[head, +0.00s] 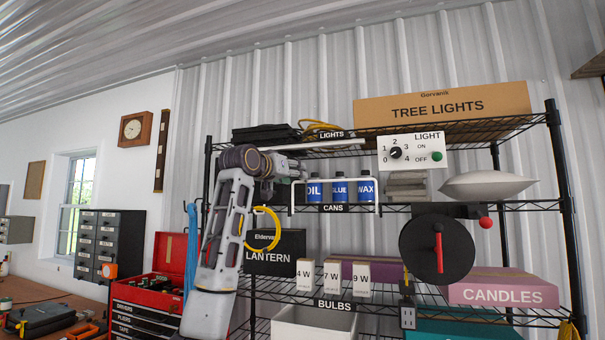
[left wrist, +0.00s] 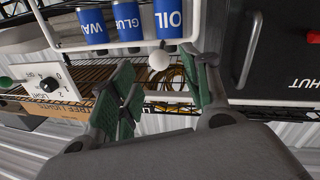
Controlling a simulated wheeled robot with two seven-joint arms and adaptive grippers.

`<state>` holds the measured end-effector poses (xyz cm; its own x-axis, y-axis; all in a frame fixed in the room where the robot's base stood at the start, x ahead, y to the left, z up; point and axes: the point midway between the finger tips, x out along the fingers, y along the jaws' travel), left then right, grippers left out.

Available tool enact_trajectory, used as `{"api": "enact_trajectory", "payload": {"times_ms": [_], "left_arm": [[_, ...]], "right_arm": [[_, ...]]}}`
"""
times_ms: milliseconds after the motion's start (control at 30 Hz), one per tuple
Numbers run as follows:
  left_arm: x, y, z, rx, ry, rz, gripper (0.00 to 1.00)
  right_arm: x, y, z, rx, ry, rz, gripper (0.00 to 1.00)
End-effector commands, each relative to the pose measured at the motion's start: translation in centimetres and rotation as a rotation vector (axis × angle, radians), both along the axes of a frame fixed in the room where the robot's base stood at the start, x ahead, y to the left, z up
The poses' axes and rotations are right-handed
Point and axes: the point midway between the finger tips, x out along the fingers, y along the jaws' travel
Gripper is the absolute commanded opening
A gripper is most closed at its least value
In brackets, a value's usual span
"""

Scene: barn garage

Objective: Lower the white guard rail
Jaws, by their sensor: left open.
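The white guard rail (head: 335,180) is a thin bent bar standing across the front of the blue cans on the shelf marked CANS. It also shows in the left wrist view (left wrist: 120,46), with a round white knob (left wrist: 160,60) at its edge. My left gripper (head: 303,169) is at the left end of the rail in the head view, at about its top bar. In the left wrist view its green-padded fingers (left wrist: 160,85) are apart, with the knob appearing beyond and between them. I cannot tell whether they touch it. My right gripper is not in view.
Blue cans (head: 339,190) stand behind the rail. A white control panel (head: 411,150) with a dial is to the right. A yellow hose (head: 263,228) hangs near my left arm. A dark panel (left wrist: 285,65) lettered SHUT is close by in the left wrist view.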

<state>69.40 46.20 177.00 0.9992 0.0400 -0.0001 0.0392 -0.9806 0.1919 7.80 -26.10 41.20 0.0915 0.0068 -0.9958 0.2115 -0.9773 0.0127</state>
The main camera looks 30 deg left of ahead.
Motion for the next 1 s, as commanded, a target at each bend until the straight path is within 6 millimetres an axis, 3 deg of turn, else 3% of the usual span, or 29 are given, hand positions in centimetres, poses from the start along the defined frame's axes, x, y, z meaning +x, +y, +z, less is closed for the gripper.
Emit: {"api": "enact_trajectory", "payload": {"times_ms": [500,1000], "left_arm": [[5.3,0.2,0.2,-0.001,0.001,-0.001,0.47],[6.3,0.2,0.0,0.0,0.0,-0.001,0.47]], "right_arm": [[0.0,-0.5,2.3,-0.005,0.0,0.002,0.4],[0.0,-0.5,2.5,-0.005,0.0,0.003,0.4]]}}
